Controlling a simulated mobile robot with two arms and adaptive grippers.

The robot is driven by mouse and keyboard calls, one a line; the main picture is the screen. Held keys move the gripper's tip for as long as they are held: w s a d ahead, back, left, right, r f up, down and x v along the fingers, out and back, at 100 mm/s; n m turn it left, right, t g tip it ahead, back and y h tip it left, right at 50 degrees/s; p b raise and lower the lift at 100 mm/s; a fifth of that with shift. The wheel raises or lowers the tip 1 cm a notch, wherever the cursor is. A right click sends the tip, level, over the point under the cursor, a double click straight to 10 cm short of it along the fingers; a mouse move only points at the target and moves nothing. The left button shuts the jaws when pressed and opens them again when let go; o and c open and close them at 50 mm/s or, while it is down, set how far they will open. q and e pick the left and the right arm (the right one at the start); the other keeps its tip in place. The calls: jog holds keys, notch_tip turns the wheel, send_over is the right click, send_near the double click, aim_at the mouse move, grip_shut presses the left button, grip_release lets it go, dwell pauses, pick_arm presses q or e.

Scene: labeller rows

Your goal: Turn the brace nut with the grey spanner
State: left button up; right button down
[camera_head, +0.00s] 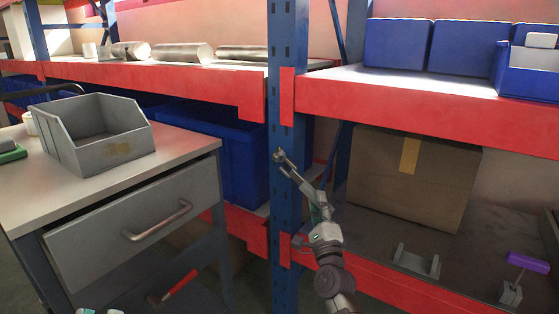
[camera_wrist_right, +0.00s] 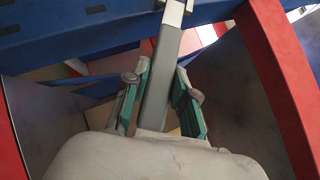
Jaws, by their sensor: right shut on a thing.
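My right gripper (camera_head: 318,207) is shut on the grey spanner (camera_head: 293,172), which points up and left from the fingers. The spanner's head overlaps the front of the blue rack post in the head view. The brace nut is not clearly visible there; I cannot tell whether the head is seated around it. In the right wrist view the spanner's shaft (camera_wrist_right: 161,85) runs up between the green-padded fingers of the right gripper (camera_wrist_right: 160,100), and its head is at the top edge by the blue post. Only a sliver of my left gripper (camera_head: 98,312) shows at the bottom edge.
The blue post (camera_head: 285,240) joins red shelf beams (camera_head: 420,118). A cardboard box (camera_head: 412,185), a grey bracket (camera_head: 416,262) and a purple-handled tool (camera_head: 527,262) are on the right lower shelf. A workbench with a grey bin (camera_head: 97,130) and drawer (camera_head: 140,215) stands left.

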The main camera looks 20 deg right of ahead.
aim_at(307, 193)
jog(key=shift+w+a+r, duration=0.2)
dwell(0.6)
jog(key=shift+w+a+r, duration=0.1)
jog(key=shift+w+r, duration=0.05)
jog(key=shift+w, duration=0.05)
jog(key=shift+w+a+r, duration=0.75)
jog(key=shift+w, duration=0.15)
dwell(1.6)
jog(key=shift+w+a+f+m+t+h, duration=0.15)
jog(key=shift+w+a+f+m+h, duration=0.1)
jog(key=shift+f+m+h, duration=0.25)
jog(key=shift+w+a+f+m+t+h, duration=0.15)
jog(key=shift+w+f+m+h, duration=0.15)
jog(key=shift+m+h, duration=0.25)
jog(key=shift+w+a+f+m+h, duration=0.25)
jog(key=shift+f+m+h, duration=0.1)
jog(key=shift+m+h, duration=0.3)
jog(key=shift+w+a+f+m+h, duration=0.25)
jog(key=shift+f+m+h, duration=0.15)
jog(key=shift+m, duration=0.4)
jog(key=shift+w, duration=0.1)
